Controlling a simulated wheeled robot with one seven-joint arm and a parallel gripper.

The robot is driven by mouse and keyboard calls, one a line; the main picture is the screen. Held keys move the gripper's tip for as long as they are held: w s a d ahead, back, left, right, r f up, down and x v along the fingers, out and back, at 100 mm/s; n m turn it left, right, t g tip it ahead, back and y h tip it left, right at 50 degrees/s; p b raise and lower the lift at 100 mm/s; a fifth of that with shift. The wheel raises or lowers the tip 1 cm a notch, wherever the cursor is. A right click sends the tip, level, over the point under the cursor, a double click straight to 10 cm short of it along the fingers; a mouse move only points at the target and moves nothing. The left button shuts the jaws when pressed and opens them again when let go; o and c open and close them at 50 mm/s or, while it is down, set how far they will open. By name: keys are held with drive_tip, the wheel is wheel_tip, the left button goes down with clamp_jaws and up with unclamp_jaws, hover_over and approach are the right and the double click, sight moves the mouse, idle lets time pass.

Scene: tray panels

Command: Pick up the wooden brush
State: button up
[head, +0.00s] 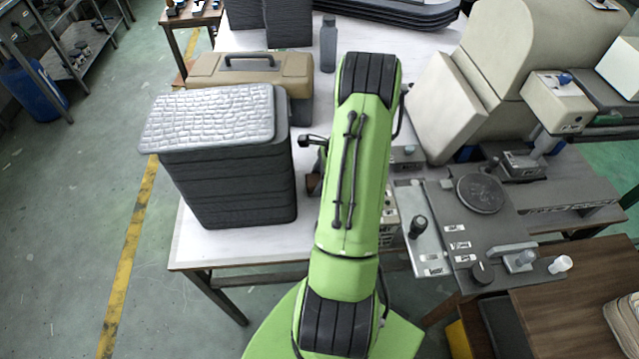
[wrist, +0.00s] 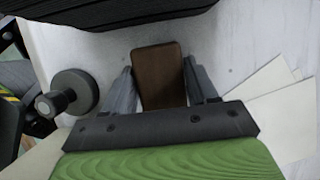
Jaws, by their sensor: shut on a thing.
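The wooden brush (wrist: 160,75) shows in the wrist view as a flat dark brown block with rounded corners. My gripper (wrist: 160,82) is shut on it, with one grey finger along each side. Its bristles are not visible. In the head view my green arm covers most of the gripper. I cannot tell whether the brush touches the table.
The dark tray stack (head: 230,185) with a textured grey top panel stands close left. A tan toolbox (head: 225,75) and a grey bottle (head: 328,45) stand behind. A grey machine (head: 475,235) is at the right. The white table (head: 225,243) is bare in front. Pale sheets (wrist: 275,115) lie right in the wrist view.

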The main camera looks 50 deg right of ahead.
drive_tip(key=shift+c, duration=0.5)
wheel_tip(320, 180, up, 18)
drive_tip(key=p, duration=0.4)
